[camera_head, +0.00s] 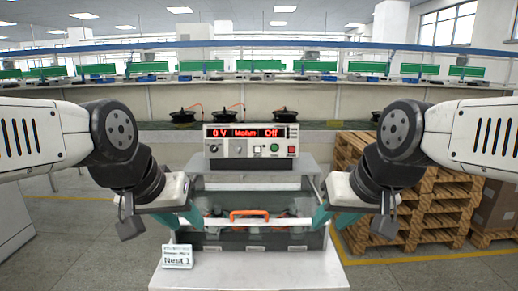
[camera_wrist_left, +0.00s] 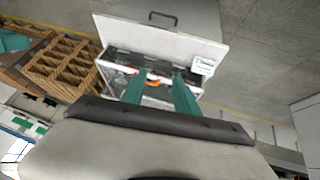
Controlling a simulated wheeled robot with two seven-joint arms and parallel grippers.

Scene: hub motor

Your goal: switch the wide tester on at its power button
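The wide tester (camera_head: 252,146) stands on a grey stand behind the work table, facing me. Its red display reads "0 V", a middle word too small to read surely, and "Off". Below are dark knobs, a white square button (camera_head: 258,150), a round green button (camera_head: 274,149) and a red button (camera_head: 291,150); their labels are too small to read. My left gripper (camera_head: 183,218) has its teal fingers apart and empty, low in front of the tester and left of it; the fingers also show in the left wrist view (camera_wrist_left: 160,90). My right gripper (camera_head: 334,219) appears open and empty at the right. Neither touches the tester.
A white "Nest 1" card (camera_head: 177,256) stands at the table's left front. Wooden pallets (camera_head: 425,215) are at the right. Black hub motors (camera_head: 284,114) sit on the line behind.

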